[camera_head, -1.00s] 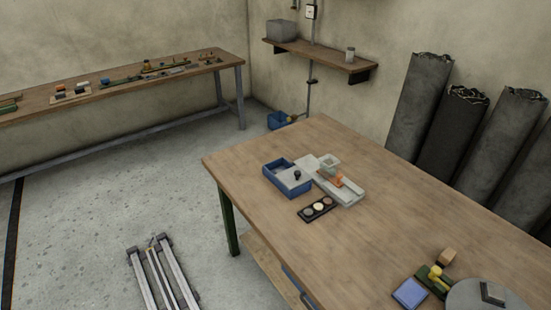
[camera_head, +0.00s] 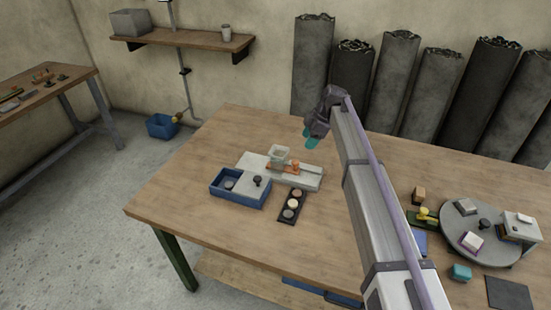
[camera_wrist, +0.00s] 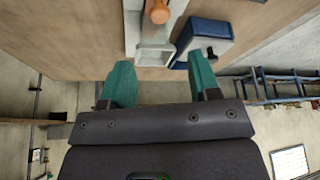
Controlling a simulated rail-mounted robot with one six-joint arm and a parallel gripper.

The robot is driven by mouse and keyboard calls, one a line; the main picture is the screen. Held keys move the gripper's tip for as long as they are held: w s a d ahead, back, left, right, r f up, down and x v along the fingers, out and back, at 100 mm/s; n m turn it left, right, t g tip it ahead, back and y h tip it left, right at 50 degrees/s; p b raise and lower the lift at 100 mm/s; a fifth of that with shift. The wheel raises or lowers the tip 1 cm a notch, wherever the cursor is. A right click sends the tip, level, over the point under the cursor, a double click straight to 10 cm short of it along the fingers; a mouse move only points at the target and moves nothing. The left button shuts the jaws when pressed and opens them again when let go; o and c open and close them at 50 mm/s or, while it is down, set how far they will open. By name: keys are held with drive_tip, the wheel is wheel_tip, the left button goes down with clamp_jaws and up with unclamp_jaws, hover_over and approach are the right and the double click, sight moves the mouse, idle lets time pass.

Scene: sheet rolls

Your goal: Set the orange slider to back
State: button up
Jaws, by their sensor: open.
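The orange slider (camera_head: 294,167) has a round knob and sits on a pale grey base plate (camera_head: 310,181) on the wooden table. A small pale square hopper (camera_head: 279,156) stands on the plate beside the slider, to its left. My gripper (camera_head: 309,139) is above the table, up and to the right of the slider, apart from it. In the wrist view, its two teal fingers (camera_wrist: 163,82) are spread with nothing between them. The orange knob (camera_wrist: 157,11) shows at the top edge there, beyond the fingertips, with the pale hopper (camera_wrist: 153,55) nearer.
A blue box (camera_head: 240,198) with a grey lid and black knob stands just left of the base plate. A black strip with round discs (camera_head: 293,206) lies in front. A round grey turntable (camera_head: 481,232) with several items is at right. Grey rolls (camera_head: 313,65) lean behind.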

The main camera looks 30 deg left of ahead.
sight(296, 161)
drive_tip(key=b+x, duration=1)
drive_tip(key=x, duration=0.1)
drive_tip(key=shift+d+f, duration=0.1)
drive_tip(key=shift+c, duration=0.3)
clamp_jaws()
